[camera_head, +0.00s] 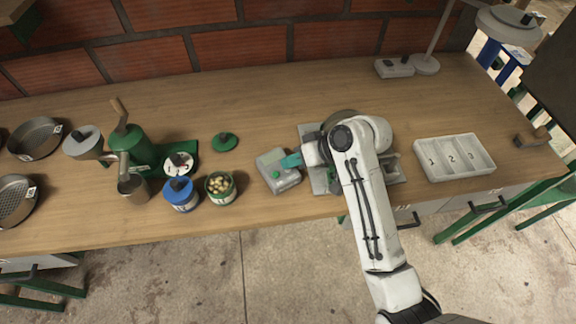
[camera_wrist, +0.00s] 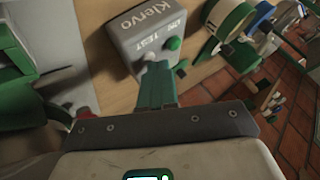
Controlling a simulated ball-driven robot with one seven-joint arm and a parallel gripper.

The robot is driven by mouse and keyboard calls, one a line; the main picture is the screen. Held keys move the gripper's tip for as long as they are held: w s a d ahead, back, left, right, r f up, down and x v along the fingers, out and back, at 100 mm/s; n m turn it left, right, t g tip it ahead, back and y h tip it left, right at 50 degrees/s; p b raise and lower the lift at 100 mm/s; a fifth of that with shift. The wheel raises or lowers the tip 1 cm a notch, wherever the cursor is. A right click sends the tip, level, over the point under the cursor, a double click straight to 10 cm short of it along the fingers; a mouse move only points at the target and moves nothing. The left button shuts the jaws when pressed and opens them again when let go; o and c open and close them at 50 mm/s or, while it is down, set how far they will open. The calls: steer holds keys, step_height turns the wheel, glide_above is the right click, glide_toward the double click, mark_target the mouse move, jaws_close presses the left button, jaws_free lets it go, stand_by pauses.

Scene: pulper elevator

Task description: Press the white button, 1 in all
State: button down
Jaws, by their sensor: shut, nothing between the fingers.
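A grey box (camera_head: 279,181) marked "Kiervo" stands on the bench left of my arm; it also fills the upper middle of the wrist view (camera_wrist: 127,42). A green button (camera_wrist: 173,43) and a "TEST" label show on it.
A blue-lidded can (camera_head: 181,195), a pot of pale beans (camera_head: 220,188) and a green grinder (camera_head: 130,145) stand to the left. A white numbered tray (camera_head: 455,157) lies to the right. The bench (camera_head: 290,95) is clear behind the box.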

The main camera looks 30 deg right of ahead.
mark_target(292, 170)
steer(key=shift+r, duration=0.1)
stand_by(0.3)
steer(key=shift+r+p, duration=0.7)
steer(key=shift+p, duration=0.35)
steer(key=shift+r, duration=0.1)
step_height(292, 170, up, 5)
steer(key=p, duration=0.5)
stand_by(0.4)
steer(key=s+f+h, duration=0.1)
steer(key=s+f, duration=0.1)
steer(key=s, duration=0.2)
steer(key=s+d+f+g+h, duration=0.1)
steer(key=s+f, duration=0.1)
steer(key=s, duration=0.1)
steer(key=s+d+f+g+h, duration=0.1)
steer(key=s+f, duration=0.1)
steer(key=s, duration=0.2)
steer(key=shift+s+d+f+m, duration=0.1)
steer(key=shift+s+f+m, duration=0.1)
steer(key=shift+s+m, duration=0.15)
steer(key=s+d+g+h, duration=0.1)
steer(key=s+d+h, duration=0.1)
steer(key=s, duration=0.6)
steer(key=s+d+f+g+h, duration=0.1)
steer(key=s+d+g+h, duration=0.1)
steer(key=s, duration=0.7)
steer(key=shift+s+d+m, duration=0.2)
steer(key=shift+d+m, duration=0.15)
